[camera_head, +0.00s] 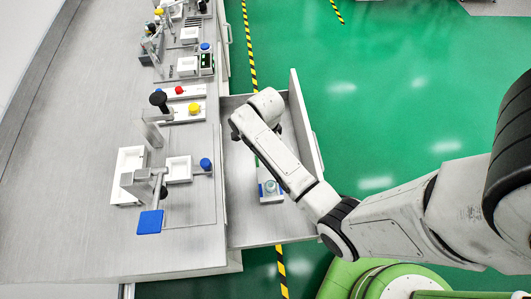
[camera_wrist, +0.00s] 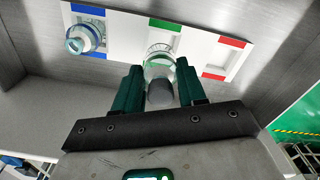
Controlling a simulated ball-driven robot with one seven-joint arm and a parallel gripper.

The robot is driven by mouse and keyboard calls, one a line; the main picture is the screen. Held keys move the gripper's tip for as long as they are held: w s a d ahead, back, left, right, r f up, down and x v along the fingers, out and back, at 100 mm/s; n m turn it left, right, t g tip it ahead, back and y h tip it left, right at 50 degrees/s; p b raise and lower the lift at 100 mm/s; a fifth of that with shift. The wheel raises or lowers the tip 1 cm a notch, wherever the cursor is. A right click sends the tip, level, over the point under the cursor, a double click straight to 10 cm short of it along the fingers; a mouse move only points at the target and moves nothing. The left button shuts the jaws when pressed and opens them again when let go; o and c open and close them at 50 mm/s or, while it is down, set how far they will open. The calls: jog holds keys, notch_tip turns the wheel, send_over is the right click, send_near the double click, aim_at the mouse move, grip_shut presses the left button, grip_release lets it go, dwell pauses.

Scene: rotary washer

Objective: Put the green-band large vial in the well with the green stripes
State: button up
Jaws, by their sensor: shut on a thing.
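The white rack (camera_wrist: 118,29) has wells marked with blue, green and red stripes. The well with the green stripes (camera_wrist: 165,24) is in the middle. My gripper (camera_wrist: 160,72) is shut on a clear vial (camera_wrist: 158,66) with a dark grey end facing the camera. The vial overlaps the lower part of the green-striped well in the wrist view. I cannot tell whether it is inside the well or above it. Its band does not show clearly. A vial with a blue band (camera_wrist: 82,40) sits in the blue-striped well. In the head view my arm hides the gripper and held vial.
The rack lies in an open drawer (camera_head: 245,228) with raised walls. The red-striped well (camera_wrist: 224,58) looks empty. Left of the drawer, the worktop holds a device with a blue pad (camera_head: 150,222), white trays and red (camera_head: 179,90) and yellow (camera_head: 194,108) knobs.

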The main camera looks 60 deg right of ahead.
jog(key=shift+f, duration=2.3)
jog(key=shift+f, duration=0.1)
jog(key=o, duration=1)
jog(key=shift+o, duration=0.2)
notch_tip(320, 180, up, 12)
jog(key=s+a+r+n, duration=0.1)
jog(key=s+a+n, duration=0.4)
jog(key=n, duration=0.6)
jog(key=s+a+r+n+t, duration=0.1)
jog(key=s+a+n, duration=0.5)
jog(key=s+n, duration=0.3)
jog(key=n, duration=0.3)
jog(key=shift+r, duration=0.1)
